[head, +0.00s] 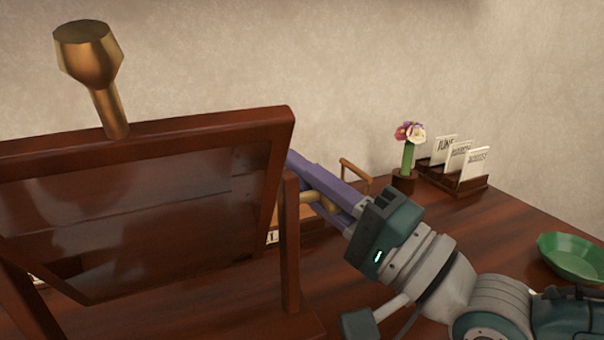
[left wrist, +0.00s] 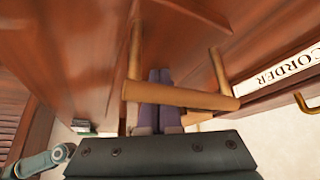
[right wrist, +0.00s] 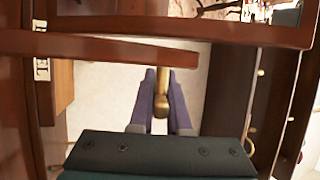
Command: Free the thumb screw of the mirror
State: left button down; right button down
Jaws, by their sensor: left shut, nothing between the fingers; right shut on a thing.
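The tilting mirror (head: 205,122) has a dark red wooden frame and stands at the left in the head view. A brass thumb screw (head: 328,197) sticks out from its right post (head: 290,240). My right gripper (head: 318,185) is shut on the thumb screw; the right wrist view shows the brass screw (right wrist: 163,95) between the purple fingers. My left gripper (left wrist: 160,75) is out of the head view. In the left wrist view its purple fingers are together and empty, reaching behind the bar of a brass handle (left wrist: 200,98) on a wooden front.
A large brass knob (head: 88,50) stands above the mirror frame. Behind on the desk are a flower vase (head: 408,160) and a card rack (head: 465,187); a green bowl (head: 572,255) is at the right. A label (left wrist: 290,67) shows beside the handle.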

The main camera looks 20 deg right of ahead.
jog(key=shift+t, duration=0.3)
jog(key=shift+s+d+r+n+t+y, duration=0.1)
jog(key=shift+r+n+t+y, duration=0.15)
jog(key=shift+n+t+y, duration=0.5)
jog(key=shift+d+r+n+t+y, duration=0.15)
jog(key=shift+n+t+y, duration=0.3)
jog(key=shift+n+y, duration=0.6)
jog(key=shift+s+a+r+n+y, duration=0.15)
jog(key=shift+n+y, duration=0.1)
jog(key=shift+y, duration=0.2)
jog(key=shift+s+a+r+n+y, duration=0.15)
jog(key=shift+n+y, duration=0.1)
jog(key=shift+y, duration=0.2)
jog(key=c, duration=0.9)
grip_release()
jog(key=shift+f, duration=0.15)
